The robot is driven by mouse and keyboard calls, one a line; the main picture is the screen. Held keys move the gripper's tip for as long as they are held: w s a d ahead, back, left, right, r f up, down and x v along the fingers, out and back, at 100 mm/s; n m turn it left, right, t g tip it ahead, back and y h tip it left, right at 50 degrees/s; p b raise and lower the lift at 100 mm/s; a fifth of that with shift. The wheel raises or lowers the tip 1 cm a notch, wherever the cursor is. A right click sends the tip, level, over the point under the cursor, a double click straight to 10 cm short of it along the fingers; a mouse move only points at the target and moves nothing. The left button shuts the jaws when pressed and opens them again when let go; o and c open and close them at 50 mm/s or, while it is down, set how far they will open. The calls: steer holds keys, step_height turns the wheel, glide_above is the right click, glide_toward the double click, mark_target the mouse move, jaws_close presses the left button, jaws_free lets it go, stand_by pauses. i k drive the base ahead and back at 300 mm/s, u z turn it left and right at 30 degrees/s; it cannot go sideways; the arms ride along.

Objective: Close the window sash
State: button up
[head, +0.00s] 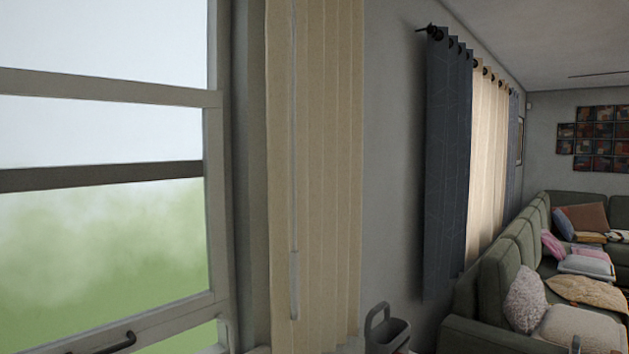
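The window sash (110,325) is at the left of the head view, in a pale grey frame (217,200). A dark handle (115,343) sits on its bottom rail, near the lower picture edge. A strip of green outdoors shows beneath that rail at the right, so the sash appears raised. A light crossbar (110,90) runs above a darker crossbar (100,176). The sill is out of view. My gripper is not in view.
Cream vertical blinds (315,180) with a thin wand hang right of the window. A grey container with a loop handle (385,330) stands below them. Dark curtains (447,165) hang farther along the wall. A green sectional (495,285) with cushions fills the right side.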

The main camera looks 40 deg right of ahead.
mark_target(131, 333)
steer(key=z, duration=1.25)
steer(key=k, duration=1.1)
steer(key=u, duration=1)
steer(key=i, duration=0.95)
steer(key=u, duration=0.95)
